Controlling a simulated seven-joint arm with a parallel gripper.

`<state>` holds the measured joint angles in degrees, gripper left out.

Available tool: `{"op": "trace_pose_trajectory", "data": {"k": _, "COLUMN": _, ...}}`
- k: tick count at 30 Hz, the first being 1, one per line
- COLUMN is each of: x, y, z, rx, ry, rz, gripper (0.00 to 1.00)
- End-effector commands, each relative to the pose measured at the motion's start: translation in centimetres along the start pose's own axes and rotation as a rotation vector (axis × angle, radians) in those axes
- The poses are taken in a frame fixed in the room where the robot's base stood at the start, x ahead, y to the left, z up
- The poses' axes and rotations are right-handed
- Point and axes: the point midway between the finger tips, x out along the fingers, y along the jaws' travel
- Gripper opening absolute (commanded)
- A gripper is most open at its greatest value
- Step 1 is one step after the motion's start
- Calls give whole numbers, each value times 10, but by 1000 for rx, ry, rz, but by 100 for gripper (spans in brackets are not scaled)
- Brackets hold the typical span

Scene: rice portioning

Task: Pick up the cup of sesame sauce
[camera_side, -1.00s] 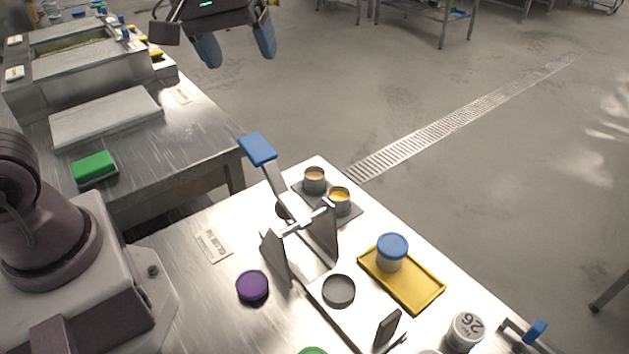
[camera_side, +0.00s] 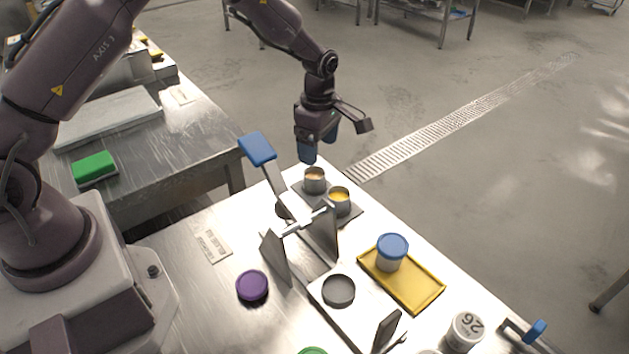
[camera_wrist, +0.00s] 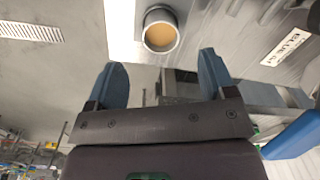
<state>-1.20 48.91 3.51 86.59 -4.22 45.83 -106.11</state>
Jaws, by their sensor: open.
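My gripper (camera_side: 319,150) is open and empty, just above the tan cup in the side view. In the wrist view, the tan cup (camera_wrist: 160,42) shows beyond the fingertips of my gripper (camera_wrist: 162,65), roughly centred between the two blue fingers and apart from them.
A press-like fixture with a blue handle (camera_side: 257,149) stands close in front of the cups. A yellow tray (camera_side: 425,295) with a blue-lidded container (camera_side: 391,253) lies to the right. A purple lid (camera_side: 252,286) and a grey round dish (camera_side: 339,291) are nearer.

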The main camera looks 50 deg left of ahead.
Motion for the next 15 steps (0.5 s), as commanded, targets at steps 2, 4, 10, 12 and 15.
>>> {"op": "trace_pose_trajectory", "data": {"k": 2, "x": 16, "y": -1, "z": 0, "rx": -1, "ry": 0, "rz": -4, "gripper": 77}}
{"op": "trace_pose_trajectory", "data": {"k": 4, "x": 25, "y": 0, "z": 0, "rx": 0, "ry": 0, "rz": -3, "gripper": 77}}
{"op": "trace_pose_trajectory", "data": {"k": 10, "x": 39, "y": 0, "z": -1, "rx": 1, "ry": 0, "rz": -1, "gripper": 77}}
{"op": "trace_pose_trajectory", "data": {"k": 12, "x": 47, "y": 0, "z": -1, "rx": 1, "ry": 0, "rz": -2, "gripper": 77}}
{"op": "trace_pose_trajectory", "data": {"k": 15, "x": 63, "y": 0, "z": -1, "rx": 2, "ry": -1, "rz": -3, "gripper": 77}}
